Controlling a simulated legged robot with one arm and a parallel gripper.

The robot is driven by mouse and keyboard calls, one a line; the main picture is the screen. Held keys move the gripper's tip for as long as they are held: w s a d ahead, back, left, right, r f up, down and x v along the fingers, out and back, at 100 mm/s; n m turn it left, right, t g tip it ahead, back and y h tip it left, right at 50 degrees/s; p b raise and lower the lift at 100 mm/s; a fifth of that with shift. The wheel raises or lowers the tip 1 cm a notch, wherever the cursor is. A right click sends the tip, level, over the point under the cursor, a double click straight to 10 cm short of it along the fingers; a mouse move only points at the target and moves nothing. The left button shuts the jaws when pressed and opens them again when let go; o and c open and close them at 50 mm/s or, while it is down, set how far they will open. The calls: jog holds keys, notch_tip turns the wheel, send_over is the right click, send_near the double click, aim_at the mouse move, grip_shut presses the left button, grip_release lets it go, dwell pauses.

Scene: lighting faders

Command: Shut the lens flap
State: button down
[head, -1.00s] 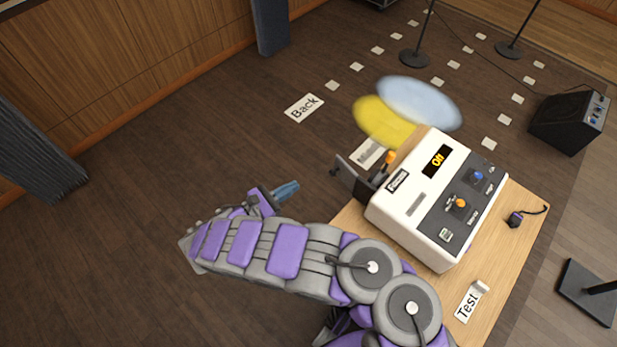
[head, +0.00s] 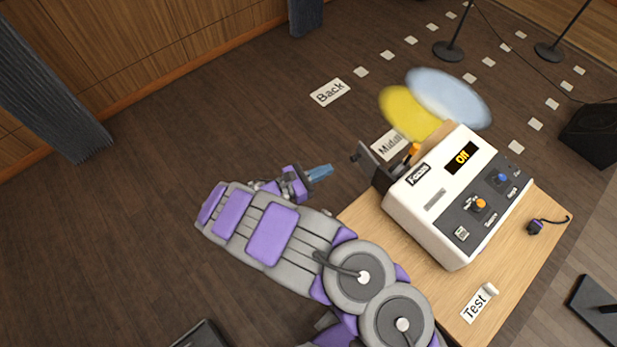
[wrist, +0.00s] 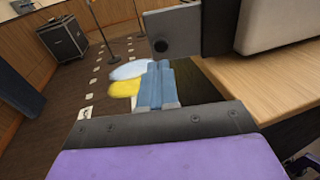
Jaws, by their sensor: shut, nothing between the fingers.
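The white lighting console (head: 425,215) stands on a wooden table, its display reading "Off". A dark grey flap (head: 366,160) sticks out from the console's left side, standing open. In the wrist view the flap (wrist: 178,22) is a grey plate with a dark round spot, near the top centre. My gripper (head: 322,172) is shut and empty, with blue fingers, just left of the flap and apart from it. In the wrist view the fingers (wrist: 157,82) point forward, below the flap plate.
The wooden table (head: 495,265) carries a "Test" card (head: 475,303) and a small dark plug-like object (head: 535,227). Yellow (head: 408,110) and pale blue (head: 450,95) light spots lie on the floor behind the console. The floor left of the flap is clear.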

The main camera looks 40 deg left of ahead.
aim_at(362, 164)
jog(key=b+x, duration=0.1)
jog(key=x, duration=0.5)
jog(key=shift+w+b, duration=0.15)
jog(key=shift+b, duration=0.15)
